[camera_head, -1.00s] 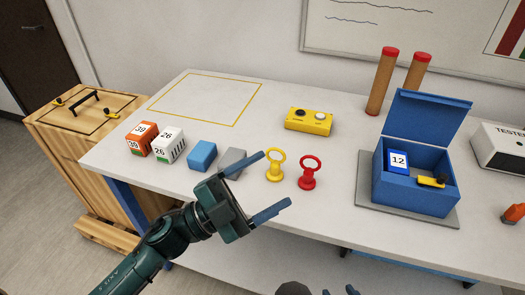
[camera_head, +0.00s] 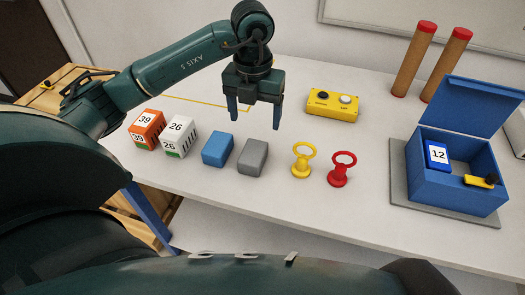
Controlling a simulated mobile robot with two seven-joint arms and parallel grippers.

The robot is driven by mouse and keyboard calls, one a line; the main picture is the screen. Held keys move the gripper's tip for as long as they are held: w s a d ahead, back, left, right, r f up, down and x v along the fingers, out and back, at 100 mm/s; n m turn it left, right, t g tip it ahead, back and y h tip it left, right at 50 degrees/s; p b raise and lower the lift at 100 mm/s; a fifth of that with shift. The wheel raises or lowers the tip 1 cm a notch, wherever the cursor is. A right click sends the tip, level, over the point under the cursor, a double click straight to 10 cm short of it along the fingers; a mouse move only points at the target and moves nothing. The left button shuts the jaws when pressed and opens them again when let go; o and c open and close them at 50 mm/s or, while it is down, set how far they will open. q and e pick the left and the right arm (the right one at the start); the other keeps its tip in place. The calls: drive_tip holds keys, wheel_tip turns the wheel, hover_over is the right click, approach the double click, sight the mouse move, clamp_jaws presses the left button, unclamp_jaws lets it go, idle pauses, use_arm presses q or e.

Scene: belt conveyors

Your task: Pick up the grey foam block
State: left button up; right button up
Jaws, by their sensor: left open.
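The grey foam block (camera_head: 253,158) lies on the white table, just right of a blue block (camera_head: 218,149) with a small gap between them. My left gripper (camera_head: 254,119) is open and empty, its fingers pointing down, above and behind the grey block. It appears apart from the block, and nothing covers the block. My right gripper is not in view.
An orange cube (camera_head: 147,129) and a white cube (camera_head: 178,137) stand left of the blocks. A yellow ring post (camera_head: 302,160) and a red one (camera_head: 342,169) stand right. Behind are a yellow button box (camera_head: 332,105) and, farther right, an open blue box (camera_head: 452,183).

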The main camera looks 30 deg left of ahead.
sight(253, 152)
use_arm(q)
wheel_tip(253, 152, down, 8)
drive_tip(key=shift+s+r+p, duration=0.15)
drive_tip(key=shift+r+p, duration=0.1)
drive_tip(key=shift+p, duration=0.05)
drive_tip(key=f, duration=0.2)
drive_tip(key=f+p, duration=0.1)
drive_tip(key=f, duration=0.1)
drive_tip(key=shift+s+a, duration=0.15)
drive_tip(key=shift+s, duration=0.15)
drive_tip(key=shift+f, duration=0.65)
drive_tip(key=shift+c, duration=0.4)
drive_tip(key=c, duration=0.9)
drive_tip(key=shift+c, duration=0.2)
